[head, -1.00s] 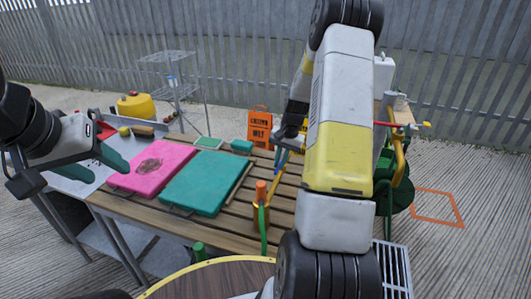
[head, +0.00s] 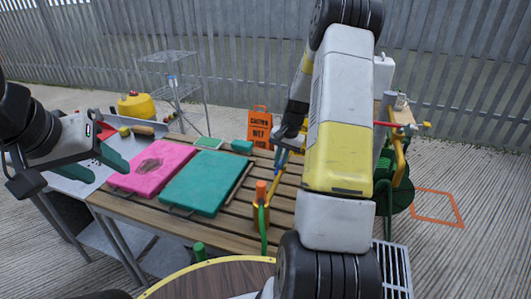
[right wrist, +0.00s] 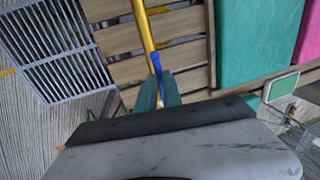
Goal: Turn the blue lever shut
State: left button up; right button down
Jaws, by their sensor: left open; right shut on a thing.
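The blue lever (right wrist: 156,66) sits at the end of a yellow pipe (right wrist: 143,25) in the right wrist view and runs down between the teal fingers of my right gripper (right wrist: 160,92). The gripper is shut on it. There the lever lies roughly in line with the pipe. In the head view a small part of the blue lever (head: 282,158) shows below my right gripper (head: 287,140), and my own arm hides much of that spot. My left gripper (head: 75,168) is open and empty at the left, beside the pink board.
A pink board (head: 140,180) and a teal board (head: 200,183) lie on the slatted wooden table (head: 228,222). An orange-topped post with a green hose (head: 262,205) stands near its front. An orange caution sign (head: 259,126) stands behind. A metal grate (right wrist: 40,40) is nearby.

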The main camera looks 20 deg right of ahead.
jog(key=shift+d, duration=0.1)
dwell(0.4)
jog(key=w+d+n+g, duration=0.1)
jog(key=d+n+g, duration=0.2)
jog(key=n, duration=1.5)
jog(key=shift+w+d, duration=0.4)
jog(key=shift+d, duration=1.55)
jog(key=shift+h, duration=0.3)
jog(key=c, duration=1.5)
grip_release()
jog(key=shift+w+r, duration=0.1)
